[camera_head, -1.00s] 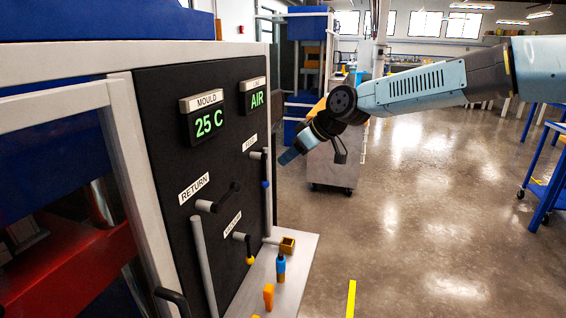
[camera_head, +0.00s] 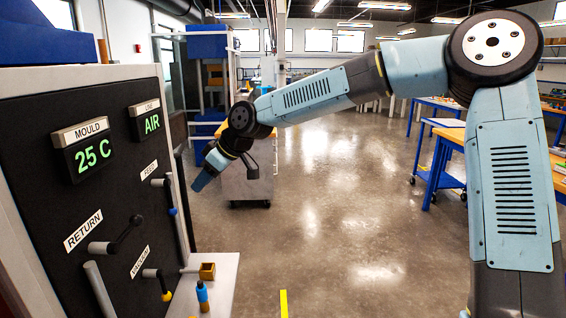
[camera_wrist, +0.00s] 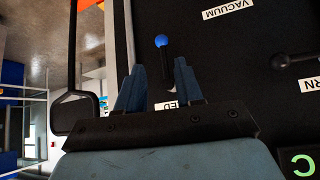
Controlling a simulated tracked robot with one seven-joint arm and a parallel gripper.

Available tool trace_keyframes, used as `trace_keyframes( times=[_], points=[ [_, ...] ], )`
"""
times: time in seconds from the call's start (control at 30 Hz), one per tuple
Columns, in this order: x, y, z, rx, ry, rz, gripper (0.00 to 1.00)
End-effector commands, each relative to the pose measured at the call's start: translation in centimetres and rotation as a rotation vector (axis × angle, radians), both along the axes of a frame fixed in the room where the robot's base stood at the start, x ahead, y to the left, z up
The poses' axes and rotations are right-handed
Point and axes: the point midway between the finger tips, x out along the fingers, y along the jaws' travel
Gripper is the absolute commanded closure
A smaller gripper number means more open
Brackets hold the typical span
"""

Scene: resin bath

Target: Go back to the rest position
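My gripper (camera_head: 203,181) is at the end of my bent arm, pointing down and left beside the black control panel (camera_head: 45,190). The wrist view shows its two blue fingers (camera_wrist: 158,84) apart, with nothing held between them. The feed lever (camera_head: 160,183), with a blue knob, is on the panel just left of the gripper. In the wrist view the blue knob (camera_wrist: 161,40) shows beyond the fingertips, with its dark lever seen between the fingers. The gap between them cannot be told exactly.
The panel carries a return lever (camera_head: 125,233) and a yellow-knobbed vacuum lever (camera_head: 163,287). A shelf (camera_head: 225,286) below holds a brass-coloured block (camera_head: 207,271) and a blue-topped item (camera_head: 202,293). A grey cart (camera_head: 247,183) stands beyond. Blue-legged tables (camera_head: 437,170) are at right; the middle floor is clear.

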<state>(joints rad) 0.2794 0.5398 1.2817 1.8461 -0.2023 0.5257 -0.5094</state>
Motion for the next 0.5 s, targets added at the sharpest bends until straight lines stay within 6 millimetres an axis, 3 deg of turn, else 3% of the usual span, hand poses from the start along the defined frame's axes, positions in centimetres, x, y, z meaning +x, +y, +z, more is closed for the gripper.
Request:
trace_keyframes(
  times=[0.2, 0.5],
  points=[
    [-0.6, -4.8, -2.7, -0.177, -0.015, -0.112, 0.64],
    [-1.2, -13.3, -3.6, -0.365, -0.030, -0.328, 0.64]
  ],
)
